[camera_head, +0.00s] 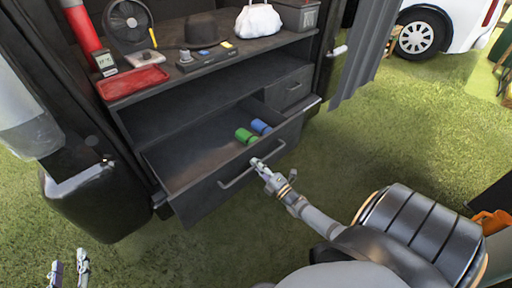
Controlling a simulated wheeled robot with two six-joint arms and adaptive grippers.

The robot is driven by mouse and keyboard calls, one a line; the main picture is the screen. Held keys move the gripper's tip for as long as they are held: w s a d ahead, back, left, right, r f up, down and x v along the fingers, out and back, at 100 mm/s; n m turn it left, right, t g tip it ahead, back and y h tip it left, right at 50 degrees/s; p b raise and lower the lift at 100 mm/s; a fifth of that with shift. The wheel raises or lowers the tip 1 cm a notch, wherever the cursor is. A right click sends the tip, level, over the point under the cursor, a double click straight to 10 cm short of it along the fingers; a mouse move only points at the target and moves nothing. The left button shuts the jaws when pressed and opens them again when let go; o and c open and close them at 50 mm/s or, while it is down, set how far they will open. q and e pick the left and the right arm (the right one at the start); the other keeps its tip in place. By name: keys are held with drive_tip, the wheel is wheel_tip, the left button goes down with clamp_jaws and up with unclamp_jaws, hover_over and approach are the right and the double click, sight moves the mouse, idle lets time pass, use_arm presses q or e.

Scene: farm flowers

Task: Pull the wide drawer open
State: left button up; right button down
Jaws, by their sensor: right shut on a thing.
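The wide drawer (208,207) sits low in the dark cabinet and stands open, its inside showing. A bar handle (240,180) runs across its front. My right gripper (259,165) is shut on the handle near its right part. A green can (245,136) and a blue can (261,127) lie inside the drawer at its right end. My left gripper (68,270) is at the bottom left over the grass, away from the drawer, its two fingers apart and empty.
A smaller drawer (291,87) to the right is shut. The shelf top (215,62) holds a fan (128,24), a dark hat (202,30), a white bag (258,20) and a red case (132,82). Grass before the drawer is clear. A white van (450,22) stands at upper right.

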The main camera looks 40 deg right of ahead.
drive_tip(key=shift+s+f, duration=0.1)
drive_tip(key=shift+f, duration=0.1)
drive_tip(key=c, duration=1.4)
unclamp_jaws()
drive_tip(key=shift+r, duration=0.1)
drive_tip(key=v, duration=1.2)
drive_tip(key=shift+a, duration=0.1)
